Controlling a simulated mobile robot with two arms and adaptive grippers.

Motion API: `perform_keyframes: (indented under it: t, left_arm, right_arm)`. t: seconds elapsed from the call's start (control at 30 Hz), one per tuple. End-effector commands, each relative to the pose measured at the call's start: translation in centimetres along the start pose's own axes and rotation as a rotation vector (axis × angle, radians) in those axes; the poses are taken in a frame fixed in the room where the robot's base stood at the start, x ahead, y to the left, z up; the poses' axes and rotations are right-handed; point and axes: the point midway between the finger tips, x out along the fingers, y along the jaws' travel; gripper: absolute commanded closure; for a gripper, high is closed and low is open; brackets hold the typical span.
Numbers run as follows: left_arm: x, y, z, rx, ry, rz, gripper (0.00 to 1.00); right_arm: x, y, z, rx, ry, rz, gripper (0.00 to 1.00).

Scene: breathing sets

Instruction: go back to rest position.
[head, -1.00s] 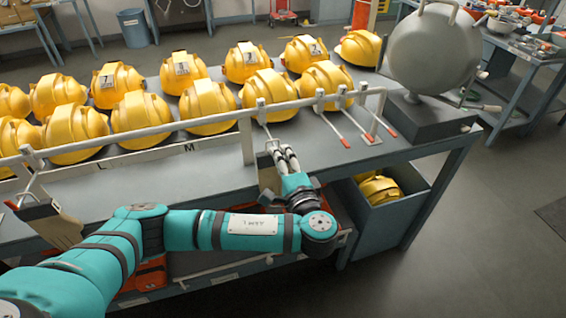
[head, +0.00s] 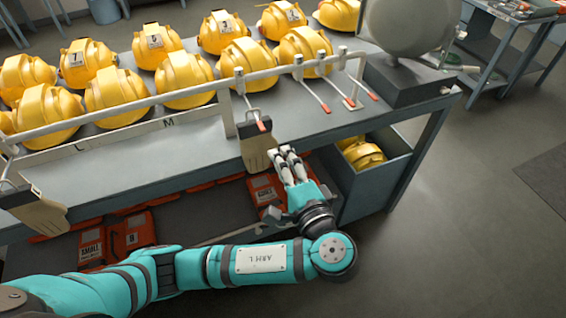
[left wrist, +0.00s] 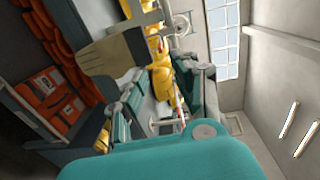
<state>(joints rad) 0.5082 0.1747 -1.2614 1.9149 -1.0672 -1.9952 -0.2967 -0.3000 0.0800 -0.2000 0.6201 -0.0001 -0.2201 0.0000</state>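My left gripper (head: 285,152) is in front of the table's front edge in the head view. Its pale fingers are straight and slightly spread, with nothing seen between them. A tan glove with a dark cuff (head: 256,148) hangs from an orange-tipped hook on the rail, just left of the fingertips; a small gap seems to part them. A second glove (head: 38,212) hangs at the far left. My right gripper is not in view.
Yellow helmets (head: 187,80) stand in rows on the grey table behind the white rail (head: 160,99). A grey bin (head: 372,190) with helmets is right of my gripper, under the table. Red cases (head: 130,235) lie below. Floor is clear at the right.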

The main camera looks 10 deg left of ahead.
Motion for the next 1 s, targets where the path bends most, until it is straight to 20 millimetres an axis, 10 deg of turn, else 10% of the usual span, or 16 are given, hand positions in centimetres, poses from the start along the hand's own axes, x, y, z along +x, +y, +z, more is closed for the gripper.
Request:
perform_keyframes:
  t: [0.47,0.73,1.0]
  left_arm:
    - [0.9,2.1,-0.5,0.032,0.008,0.033,0.70]
    - [6.0,18.7,-1.4,0.165,0.075,0.350,0.70]
    - [5.5,38.6,4.4,0.118,0.078,0.774,0.70]
  right_arm:
    - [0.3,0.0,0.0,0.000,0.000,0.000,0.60]
    - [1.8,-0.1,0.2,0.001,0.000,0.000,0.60]
    - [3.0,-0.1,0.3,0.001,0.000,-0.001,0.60]
